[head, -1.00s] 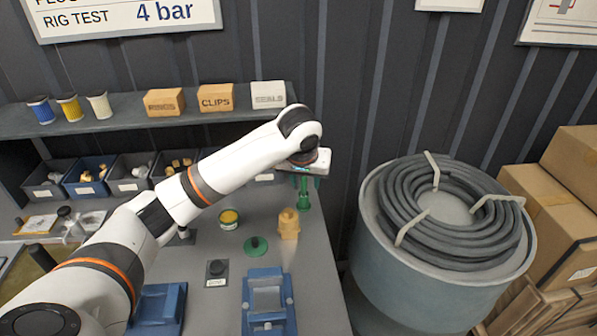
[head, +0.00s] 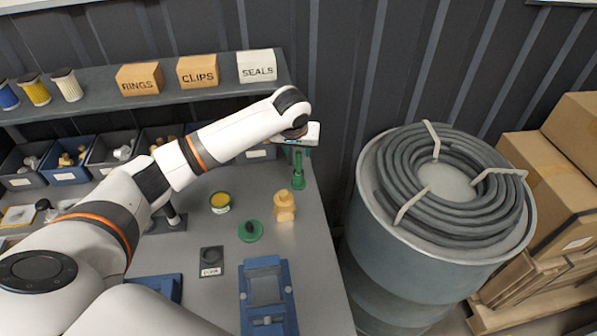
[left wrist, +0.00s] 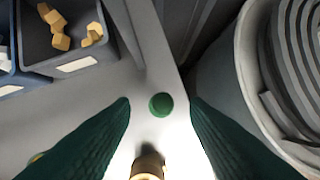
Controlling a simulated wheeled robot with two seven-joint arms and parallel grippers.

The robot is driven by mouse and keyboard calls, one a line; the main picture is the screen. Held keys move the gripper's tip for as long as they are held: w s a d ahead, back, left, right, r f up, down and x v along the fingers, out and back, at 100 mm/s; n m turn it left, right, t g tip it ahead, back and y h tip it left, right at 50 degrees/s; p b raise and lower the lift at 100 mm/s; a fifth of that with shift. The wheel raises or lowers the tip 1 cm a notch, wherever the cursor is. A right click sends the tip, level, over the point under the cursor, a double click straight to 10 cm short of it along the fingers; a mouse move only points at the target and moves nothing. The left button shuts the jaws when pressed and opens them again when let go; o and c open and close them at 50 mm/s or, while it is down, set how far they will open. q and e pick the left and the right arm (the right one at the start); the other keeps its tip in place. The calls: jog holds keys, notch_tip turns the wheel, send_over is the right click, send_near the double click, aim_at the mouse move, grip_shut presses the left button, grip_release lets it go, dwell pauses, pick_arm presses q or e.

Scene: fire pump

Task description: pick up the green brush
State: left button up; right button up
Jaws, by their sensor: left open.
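The green brush (head: 299,178) stands upright near the back right edge of the grey bench, behind the tan fitting. In the left wrist view its round green top (left wrist: 160,104) shows between the fingers, seen from above. My left gripper (head: 299,154) is above the brush, open, with its green fingers pointing down. In the left wrist view the two fingers (left wrist: 160,101) lie on either side of the brush's top, with clear gaps. The height between fingertips and brush is hard to judge. My right gripper is not in view.
A tan fitting (head: 285,206) and a green disc with a dark knob (head: 250,231) stand just in front of the brush. A yellow-topped tin (head: 220,202) and a blue fixture (head: 267,298) are nearby. A drum with coiled hose (head: 361,225) stands right of the bench.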

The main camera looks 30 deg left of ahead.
aim_at(298, 154)
pick_arm(q)
jog(key=p+x, duration=0.1)
jog(key=x, duration=0.2)
jog(key=shift+d+f, duration=0.1)
jog(key=shift+f, duration=0.25)
jog(key=shift+w+f, duration=0.2)
jog(key=shift+f, duration=0.25)
grip_shut()
notch_tip(298, 154, up, 10)
jog(key=shift+r+b, duration=0.1)
jog(key=shift+b, duration=0.95)
